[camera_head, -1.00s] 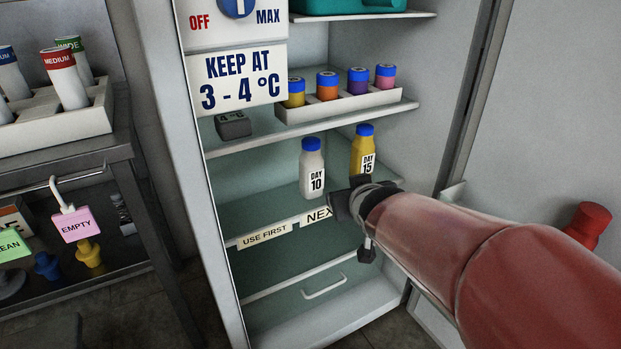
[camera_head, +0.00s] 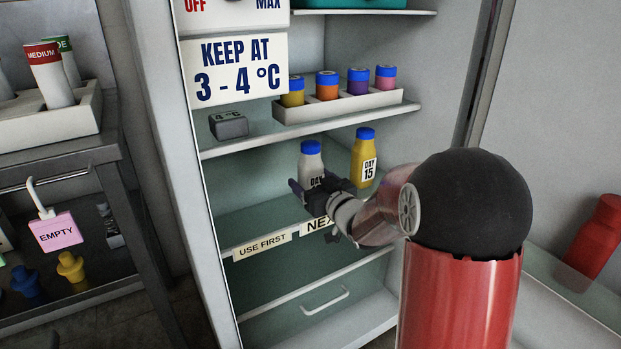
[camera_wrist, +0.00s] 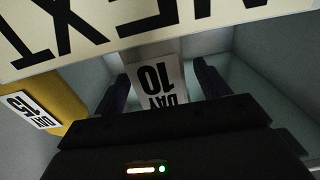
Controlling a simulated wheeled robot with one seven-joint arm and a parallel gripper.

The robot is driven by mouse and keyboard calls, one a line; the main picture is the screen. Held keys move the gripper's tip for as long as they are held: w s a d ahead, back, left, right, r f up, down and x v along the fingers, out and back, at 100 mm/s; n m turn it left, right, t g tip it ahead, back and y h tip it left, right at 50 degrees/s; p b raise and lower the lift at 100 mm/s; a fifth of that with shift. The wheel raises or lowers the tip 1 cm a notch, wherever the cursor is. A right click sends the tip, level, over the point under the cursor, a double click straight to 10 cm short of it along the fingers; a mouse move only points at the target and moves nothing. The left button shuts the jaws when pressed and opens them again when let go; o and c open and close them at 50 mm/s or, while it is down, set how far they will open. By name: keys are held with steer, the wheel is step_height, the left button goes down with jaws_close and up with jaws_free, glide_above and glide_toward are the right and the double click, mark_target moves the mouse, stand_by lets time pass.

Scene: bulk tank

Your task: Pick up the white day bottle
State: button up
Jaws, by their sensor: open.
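The white day bottle (camera_head: 311,160) has a blue cap and a DAY 10 label and stands upright on the fridge's middle shelf. My gripper (camera_head: 313,188) is open in front of it and hides its lower part. In the wrist view the bottle's label (camera_wrist: 157,82) shows upside down between the two dark fingers of my gripper (camera_wrist: 160,85). Whether the fingers touch the bottle I cannot tell.
A yellow DAY 15 bottle (camera_head: 363,158) stands close by on the right; it also shows in the wrist view (camera_wrist: 62,92). USE FIRST (camera_head: 262,246) and NEXT (camera_head: 316,225) labels line the shelf edge. A vial rack (camera_head: 345,106) and grey box (camera_head: 228,126) sit on the shelf above.

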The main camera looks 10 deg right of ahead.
steer(key=shift+x, duration=1.4)
steer(key=c, duration=1.2)
steer(key=shift+r, duration=0.1)
steer(key=shift+c, duration=0.2)
